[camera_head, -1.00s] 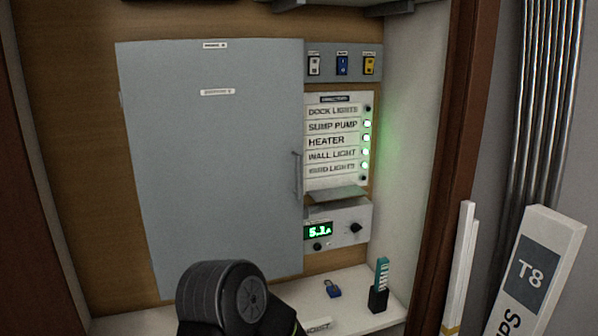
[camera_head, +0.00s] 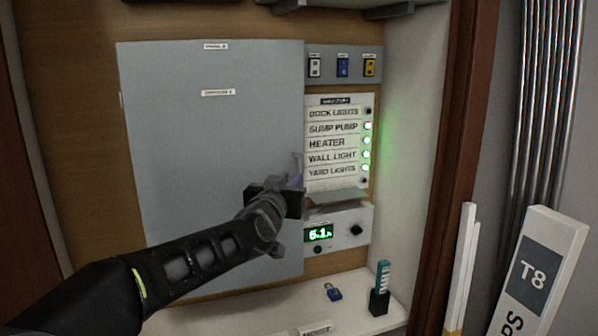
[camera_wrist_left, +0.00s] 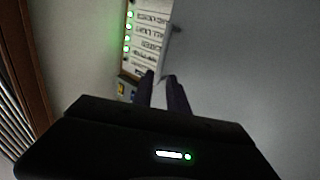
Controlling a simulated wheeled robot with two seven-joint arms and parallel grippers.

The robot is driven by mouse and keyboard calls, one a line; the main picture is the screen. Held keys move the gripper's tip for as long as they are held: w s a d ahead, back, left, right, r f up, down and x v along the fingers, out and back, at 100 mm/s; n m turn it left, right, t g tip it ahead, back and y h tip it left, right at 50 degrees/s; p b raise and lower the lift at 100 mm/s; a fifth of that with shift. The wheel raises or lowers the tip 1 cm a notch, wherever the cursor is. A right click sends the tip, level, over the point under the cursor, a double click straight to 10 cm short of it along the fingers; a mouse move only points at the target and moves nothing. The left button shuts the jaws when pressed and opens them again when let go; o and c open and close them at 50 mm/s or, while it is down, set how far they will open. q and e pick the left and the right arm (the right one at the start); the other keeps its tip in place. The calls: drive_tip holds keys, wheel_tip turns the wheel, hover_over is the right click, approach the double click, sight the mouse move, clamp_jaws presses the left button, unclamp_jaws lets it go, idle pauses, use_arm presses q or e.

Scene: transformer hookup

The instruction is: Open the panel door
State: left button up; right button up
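The grey panel door (camera_head: 210,150) is closed flat against the wooden back board in the head view. Its slim vertical handle (camera_head: 298,164) is at the door's right edge, and its lower part is hidden behind my left gripper. My left gripper (camera_head: 296,184) is at the handle's lower part. In the left wrist view the two dark fingers of the left gripper (camera_wrist_left: 161,78) stand apart with a gap, pointing along the door (camera_wrist_left: 240,70). I cannot tell whether the handle is between them or whether they touch it. My right gripper is not in view.
Right of the door are a switch strip (camera_head: 342,66), a labelled directory panel (camera_head: 333,140) with green lights, and a meter box (camera_head: 340,229). A blue padlock (camera_head: 333,291) and a black holder (camera_head: 378,301) stand on the white shelf. A side wall bounds the right.

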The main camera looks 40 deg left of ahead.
sight(298, 171)
use_arm(q)
drive_tip(key=p+x, duration=0.1)
drive_tip(key=x, duration=0.7)
drive_tip(key=shift+d, duration=0.1)
drive_tip(key=shift+c, duration=0.2)
clamp_jaws()
idle(1.1)
